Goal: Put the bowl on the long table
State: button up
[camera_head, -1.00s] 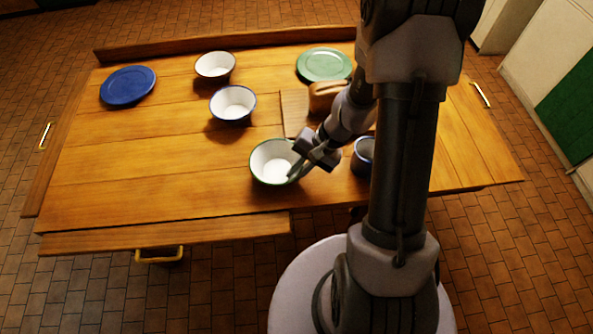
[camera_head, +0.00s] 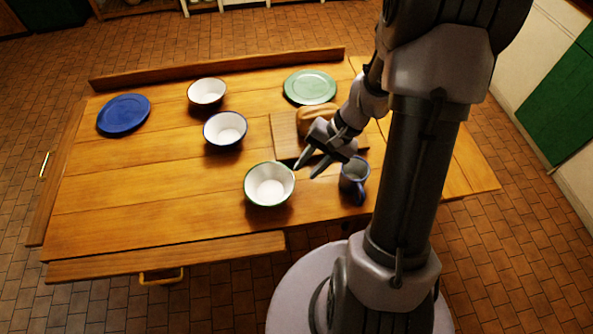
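A white bowl with a green rim (camera_head: 269,184) sits upright on the long wooden table (camera_head: 130,205), near its front edge. My gripper (camera_head: 308,168) is open and empty, up and to the right of this bowl and apart from it. Two more white bowls with dark rims stand farther back, one near the middle (camera_head: 225,129) and one behind it (camera_head: 206,92). The frames do not show which bowl the task means.
A blue mug (camera_head: 354,180) stands just right of my gripper. A bread loaf (camera_head: 316,118) lies on a cutting board (camera_head: 284,140) behind it. A green plate (camera_head: 310,87) and a blue plate (camera_head: 123,115) lie farther back. The table's left front is clear.

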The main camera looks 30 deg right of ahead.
jog(key=s+a+r+n+t+h, duration=0.1)
jog(key=a+r, duration=0.4)
jog(key=r, duration=0.3)
jog(key=s+a+r+n+h, duration=0.2)
jog(key=a+r, duration=0.2)
jog(key=r, duration=0.3)
jog(key=s+a+r+n+t, duration=0.1)
jog(key=s+a+r+t, duration=0.2)
jog(key=s+r, duration=0.4)
jog(key=shift+s+a+r+h, duration=0.3)
jog(key=shift+s+a+r, duration=0.1)
jog(key=shift+a, duration=0.45)
